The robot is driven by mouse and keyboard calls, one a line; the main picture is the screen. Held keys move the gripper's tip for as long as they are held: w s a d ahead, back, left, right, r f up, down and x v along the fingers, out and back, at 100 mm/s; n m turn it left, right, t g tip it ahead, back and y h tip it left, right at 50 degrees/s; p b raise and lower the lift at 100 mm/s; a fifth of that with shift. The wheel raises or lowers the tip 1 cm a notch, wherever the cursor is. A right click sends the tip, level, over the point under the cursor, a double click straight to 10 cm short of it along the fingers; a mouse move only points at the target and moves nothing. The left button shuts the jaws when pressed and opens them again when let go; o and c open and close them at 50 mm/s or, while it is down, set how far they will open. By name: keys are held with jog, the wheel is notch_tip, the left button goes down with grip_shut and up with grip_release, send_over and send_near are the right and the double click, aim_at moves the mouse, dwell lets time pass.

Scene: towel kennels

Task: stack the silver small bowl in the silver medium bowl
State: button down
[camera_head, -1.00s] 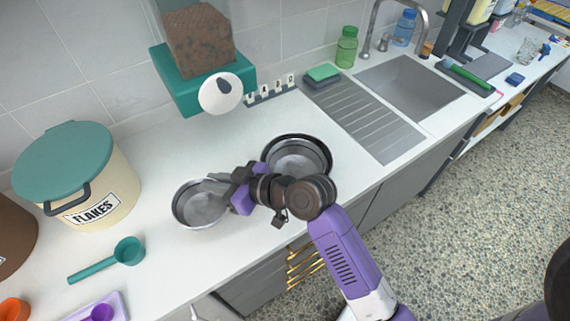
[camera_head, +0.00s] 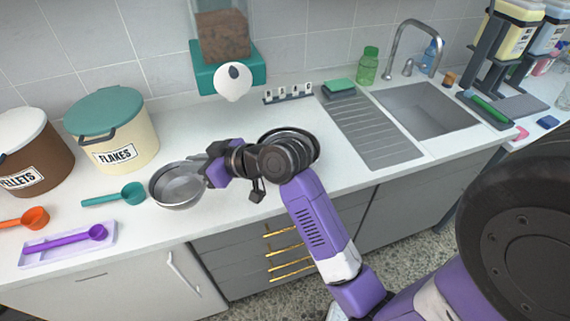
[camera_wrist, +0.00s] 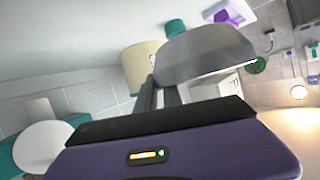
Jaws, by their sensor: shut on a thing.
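The silver small bowl (camera_head: 176,188) is at the left of my gripper in the head view, open side up. My gripper (camera_head: 203,168) is shut on its right-hand rim. In the wrist view the bowl (camera_wrist: 205,55) extends out from between the fingers (camera_wrist: 162,95). It seems to be held over the counter, but the gap beneath is hard to judge. The silver medium bowl (camera_head: 285,133), with a dark rim, stands on the counter to the right. My wrist and arm hide its near part.
A teal scoop (camera_head: 128,194) lies left of the held bowl, with the flakes bin (camera_head: 125,150) behind it. A teal-based dispenser (camera_head: 227,75) is on the back wall. A ribbed drainboard (camera_head: 375,135) and sink (camera_head: 430,108) lie right of the medium bowl.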

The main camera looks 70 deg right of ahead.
jog(key=s+d+r+m+g+h+b, duration=0.1)
jog(key=s+d+r+m+h, duration=0.25)
jog(key=s+d, duration=0.35)
jog(key=s+d+r+m+g+h, duration=0.15)
jog(key=s+d+r, duration=0.35)
jog(key=d, duration=0.5)
jog(key=s+d+r+m+g+h+b, duration=0.1)
jog(key=s+d+r+m+h, duration=0.25)
jog(key=s+d, duration=0.35)
jog(key=b, duration=0.1)
send_near(295, 135)
jog(key=w+d, duration=0.2)
jog(key=w, duration=0.1)
jog(key=shift+d+f, duration=0.2)
jog(key=shift+f, duration=0.1)
jog(key=shift+f, duration=0.1)
jog(key=shift+f+b, duration=0.5)
jog(key=shift+b, duration=0.05)
jog(key=c, duration=1.5)
grip_release()
